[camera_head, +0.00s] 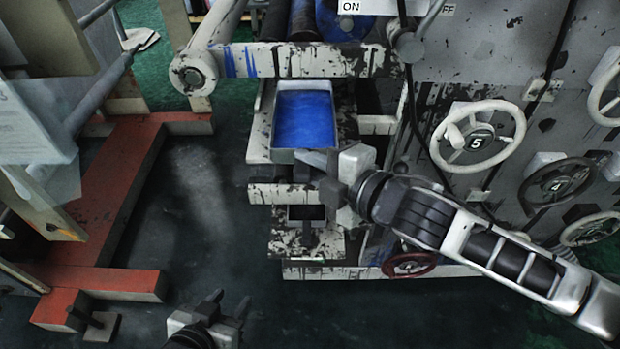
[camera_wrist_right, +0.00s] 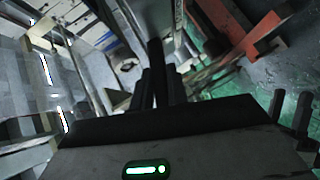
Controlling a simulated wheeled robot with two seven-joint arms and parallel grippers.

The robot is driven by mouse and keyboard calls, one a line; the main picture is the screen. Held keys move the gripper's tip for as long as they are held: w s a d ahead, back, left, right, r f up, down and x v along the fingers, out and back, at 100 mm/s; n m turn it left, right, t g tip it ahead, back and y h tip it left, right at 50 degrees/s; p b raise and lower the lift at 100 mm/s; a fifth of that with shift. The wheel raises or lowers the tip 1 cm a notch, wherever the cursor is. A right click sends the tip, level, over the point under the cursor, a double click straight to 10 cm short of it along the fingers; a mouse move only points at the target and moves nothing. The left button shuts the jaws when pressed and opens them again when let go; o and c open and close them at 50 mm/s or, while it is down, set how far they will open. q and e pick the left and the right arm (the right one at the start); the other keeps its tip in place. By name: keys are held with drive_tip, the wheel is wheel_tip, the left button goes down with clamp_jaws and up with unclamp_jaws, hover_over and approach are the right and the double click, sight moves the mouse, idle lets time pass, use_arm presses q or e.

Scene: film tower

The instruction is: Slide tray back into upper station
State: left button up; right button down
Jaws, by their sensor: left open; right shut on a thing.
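The tray (camera_head: 283,155), pale-walled and blue inside, sits level in the upper station (camera_head: 259,140) of the machine, below the rollers. Its front end faces me, and its back end reaches under the pale crossbar. My right gripper (camera_head: 312,162) comes in from the right and is shut on the tray's front edge. The exact grip is partly hidden by the fingers. In the right wrist view the dark fingers (camera_wrist_right: 155,85) are close together, and I cannot make out the tray there. My left gripper (camera_head: 228,306) is open and empty, low over the floor and away from the tray.
A pale crossbar (camera_head: 290,61) spans above the tray. A lower station (camera_head: 290,240) lies below. Handwheels (camera_head: 478,138) stand on the panel at right, near my right arm. A red floor frame (camera_head: 110,185) is at left. The dark floor between is clear.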

sight(311, 134)
drive_tip(key=shift+w+f, duration=0.2)
drive_tip(key=shift+w, duration=3)
drive_tip(key=shift+w+f, duration=0.15)
drive_tip(key=shift+w, duration=3)
drive_tip(key=c, duration=1.3)
unclamp_jaws()
drive_tip(key=shift+f, duration=0.1)
drive_tip(key=shift+s+d, duration=0.1)
